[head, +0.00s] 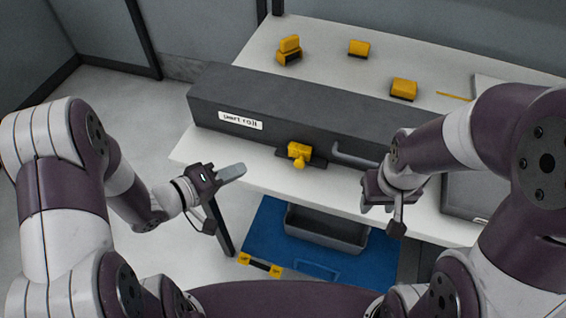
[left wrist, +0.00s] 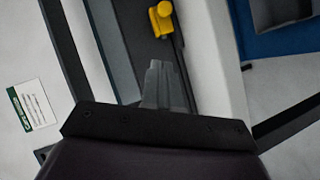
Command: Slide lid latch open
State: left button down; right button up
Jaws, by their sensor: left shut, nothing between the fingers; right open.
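A long dark grey box (head: 280,98) with a white label lies on the white table. A yellow latch (head: 299,152) with a round knob sits on the middle of its front face; in the left wrist view the yellow latch (left wrist: 162,20) shows at the top, beyond the fingertips. My left gripper (head: 240,170) is shut and empty, left of the latch and apart from it, off the table's front edge; its closed fingers (left wrist: 157,66) also show in the left wrist view. My right gripper (head: 384,206) is open near the box's right part, by the grey handle (head: 352,156). Its fingers are partly hidden.
Several yellow items, including one yellow block (head: 404,88), stand on the table (head: 330,38) behind the box. Below the front edge are a blue mat (head: 262,222), a grey bin (head: 326,232) and a yellow-ended tool (head: 261,265). My right arm covers the table's right side.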

pick_arm(q)
jog(key=b, duration=0.1)
send_near(299, 157)
jog(key=shift+w+a+r, duration=0.25)
jog(key=shift+w+r, duration=0.05)
jog(key=shift+w, duration=0.2)
jog(key=shift+w+a+r, duration=0.2)
jog(key=shift+w+r, duration=0.05)
jog(key=shift+w, duration=0.25)
jog(key=d, duration=0.1)
jog(key=d+f, duration=0.1)
jog(key=d, duration=0.1)
jog(key=shift+w+d+f, duration=0.1)
jog(key=shift+w+f, duration=0.05)
jog(key=shift+f, duration=0.15)
jog(key=shift+d+f, duration=0.2)
jog(key=shift+d, duration=0.25)
